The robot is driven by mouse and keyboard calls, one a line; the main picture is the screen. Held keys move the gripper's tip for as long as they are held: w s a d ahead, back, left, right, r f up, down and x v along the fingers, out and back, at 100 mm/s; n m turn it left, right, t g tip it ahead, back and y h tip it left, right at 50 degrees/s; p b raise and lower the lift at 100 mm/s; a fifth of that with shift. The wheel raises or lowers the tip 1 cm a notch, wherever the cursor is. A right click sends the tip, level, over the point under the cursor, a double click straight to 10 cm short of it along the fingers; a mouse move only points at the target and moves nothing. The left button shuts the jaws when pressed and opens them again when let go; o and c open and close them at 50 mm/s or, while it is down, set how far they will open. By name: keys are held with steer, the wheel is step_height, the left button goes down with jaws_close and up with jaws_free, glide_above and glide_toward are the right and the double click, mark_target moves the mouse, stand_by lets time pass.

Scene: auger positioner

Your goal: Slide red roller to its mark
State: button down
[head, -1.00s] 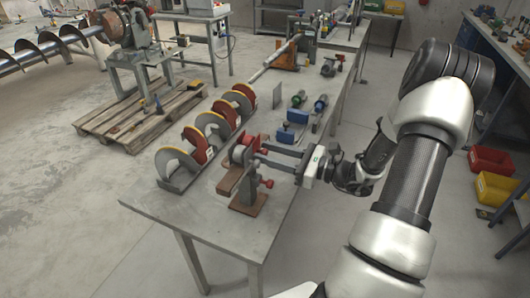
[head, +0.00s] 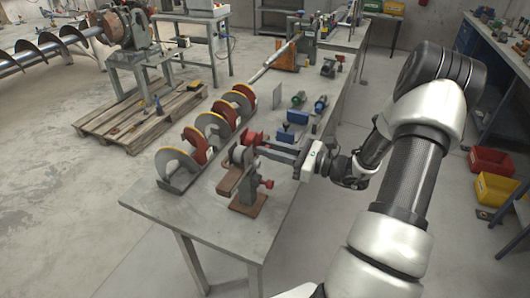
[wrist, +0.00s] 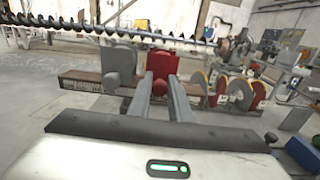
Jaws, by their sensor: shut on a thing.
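The red roller block (wrist: 162,65) stands upright on a brown rail (wrist: 82,85) in the wrist view. A grey block (wrist: 119,64) stands on the same rail, just left of it. In the head view the red roller (head: 252,137) shows at the fixture on the near bench, partly hidden by my fingers. My gripper (head: 260,149) reaches in from the right, and its two fingers (wrist: 160,82) are shut on the red roller in the wrist view. I cannot make out the mark.
A clamp post on a brown base (head: 248,203) stands in front of my fingers. Yellow-edged auger flights (head: 176,165) stand to the left on the bench (head: 200,225). Blue blocks (head: 298,115) and small tools lie behind. The near bench end is clear.

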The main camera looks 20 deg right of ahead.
steer(key=shift+w+d, duration=1.1)
steer(key=shift+d, duration=0.05)
steer(key=c, duration=1.6)
jaws_free()
steer(key=shift+c, duration=0.2)
steer(key=v, duration=1.7)
steer(key=shift+s, duration=0.2)
steer(key=shift+r, duration=0.1)
